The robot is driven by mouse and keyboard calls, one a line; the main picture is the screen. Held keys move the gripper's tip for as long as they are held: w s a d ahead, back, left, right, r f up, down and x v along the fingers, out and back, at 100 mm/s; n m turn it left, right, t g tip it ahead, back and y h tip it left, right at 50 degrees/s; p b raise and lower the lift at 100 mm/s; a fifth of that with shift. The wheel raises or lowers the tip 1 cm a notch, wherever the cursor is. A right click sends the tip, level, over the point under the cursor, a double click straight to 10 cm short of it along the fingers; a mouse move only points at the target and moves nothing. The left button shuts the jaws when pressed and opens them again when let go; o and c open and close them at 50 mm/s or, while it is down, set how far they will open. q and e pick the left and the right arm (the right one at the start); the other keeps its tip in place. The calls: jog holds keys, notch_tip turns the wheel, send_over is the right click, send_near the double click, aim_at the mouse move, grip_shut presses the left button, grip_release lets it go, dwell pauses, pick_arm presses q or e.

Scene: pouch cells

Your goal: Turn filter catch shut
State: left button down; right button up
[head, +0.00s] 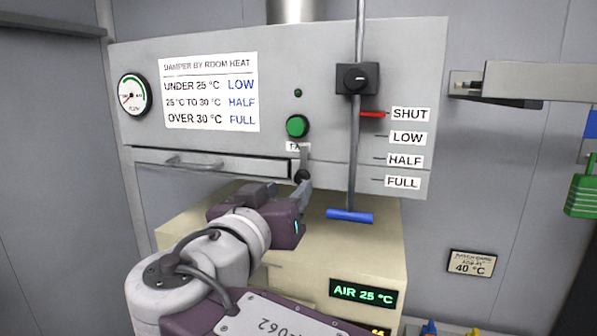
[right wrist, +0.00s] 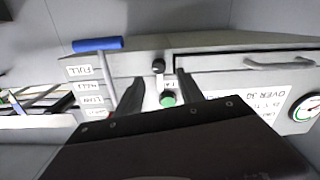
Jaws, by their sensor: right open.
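The filter catch (head: 302,176) is a small dark round knob at the right end of the filter drawer (head: 225,166). A narrow grey upright bar shows above it, partly covering a white label; I cannot tell whether the bar is the catch's lever. The knob also shows in the right wrist view (right wrist: 158,66), beyond the fingertips. My right gripper (head: 303,187) is in front of the catch, with its fingers apart. In the right wrist view, its dark fingers stand either side of the green button (right wrist: 168,99). I see no contact with the catch. My left gripper is out of view.
A damper rod with a blue handle (head: 349,216) hangs just right of my right gripper; its red pointer (head: 373,114) is at SHUT. A beige box (head: 350,260) with an AIR 25 °C display is below. A grey bracket (head: 540,82) juts out at right.

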aim_at(300, 179)
jog(key=p+x, duration=0.1)
jog(key=x, duration=0.1)
jog(key=p+x, duration=0.1)
jog(key=x, duration=0.1)
jog(key=shift+w+d+r, duration=0.25)
jog(key=shift+w+d+f, duration=0.1)
jog(key=shift+w+f, duration=0.1)
jog(key=shift+w, duration=0.1)
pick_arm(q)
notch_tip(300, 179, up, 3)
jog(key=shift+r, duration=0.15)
pick_arm(e)
grip_shut()
